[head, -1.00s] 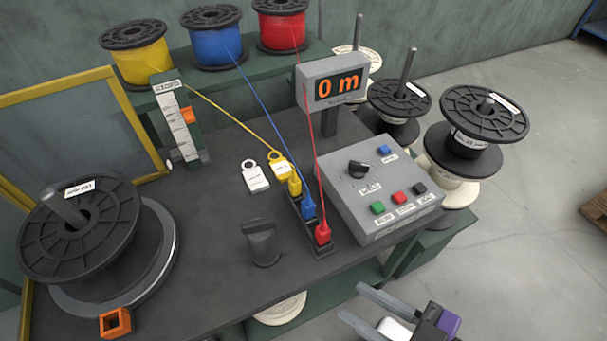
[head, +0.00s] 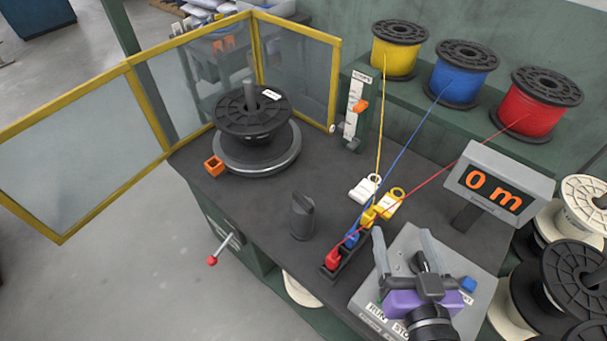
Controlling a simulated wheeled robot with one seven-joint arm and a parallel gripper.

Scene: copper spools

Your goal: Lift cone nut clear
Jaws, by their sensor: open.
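A dark, short knob-like piece with a ridged top (head: 303,218) stands upright on the dark bench, left of the row of coloured plugs; I take it to be the cone nut. Nothing touches it. A black spool (head: 270,122) sits on a round turntable (head: 285,160) at the bench's left, with a bare grey spindle (head: 249,93) standing up through it. My gripper (head: 402,234) is over the grey control box, right of the knob-like piece and apart from it. Its two grey fingers are spread, with nothing seen between them. It hides much of the box's top.
Yellow, blue and red plugs (head: 333,258) stand in a black holder between the knob-like piece and the control box (head: 472,258); their wires run up to spools. A display (head: 490,185) reads 0 m. A yellow-framed guard (head: 128,68) stands behind and left. An orange block (head: 214,166) lies by the turntable.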

